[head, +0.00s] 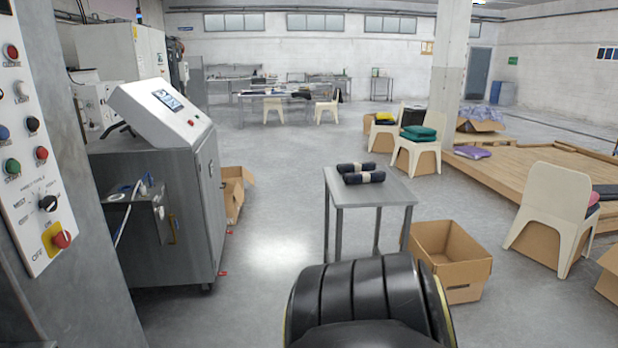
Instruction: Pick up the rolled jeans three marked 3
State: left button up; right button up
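Two dark rolled garments with pale bands round their middles lie on a small grey metal table (398,194) ahead. The farther roll (345,168) and the nearer roll (376,177) lie close together. They look like rolled jeans, but they are too small here to read any number. I cannot tell which one is marked 3. Neither of my grippers shows in the head view.
A grey machine (150,200) and a control panel (38,150) stand on the left. An open cardboard box (462,268) sits right of the table. Cream chairs (552,208) and a wooden platform (500,172) are farther right. The floor between machine and table is clear.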

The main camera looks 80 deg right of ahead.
aim_at(366, 176)
jog(key=z, duration=0.8)
jog(key=i, duration=0.65)
jog(key=z, duration=1.7)
jog(key=i, duration=1)
jog(key=z, duration=2)
jog(key=i, duration=3.65)
jog(key=u, duration=3.1)
